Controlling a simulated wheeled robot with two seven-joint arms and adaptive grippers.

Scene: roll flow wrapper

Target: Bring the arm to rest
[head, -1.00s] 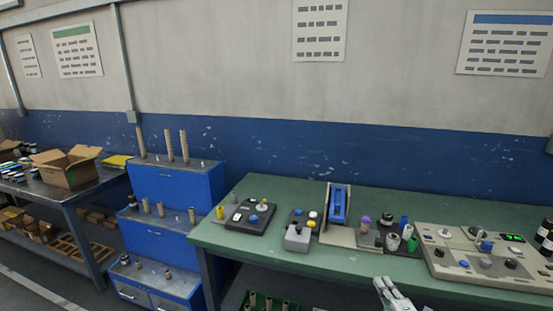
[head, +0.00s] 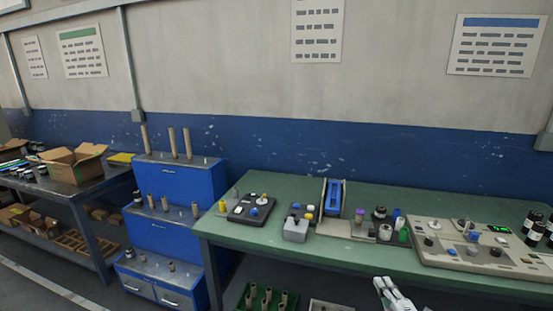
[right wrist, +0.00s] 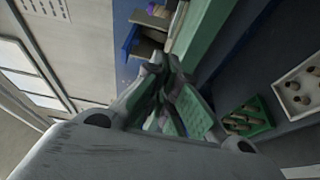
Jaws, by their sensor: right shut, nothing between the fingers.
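My right gripper (head: 388,290) shows at the bottom edge of the head view, in front of the green workbench (head: 300,256) and lower than its top. It is shut and empty. In the right wrist view its fingers (right wrist: 166,68) come together, with nothing between them and the bench edge beyond. My left gripper is in neither view. Most of my right arm is hidden below the head view.
The bench carries a blue roll holder (head: 334,198), a grey control panel (head: 478,249) and several small parts. A blue stepped cabinet (head: 182,188) stands to the left, with a cardboard box (head: 78,163) farther left. A green crate (head: 266,300) sits below.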

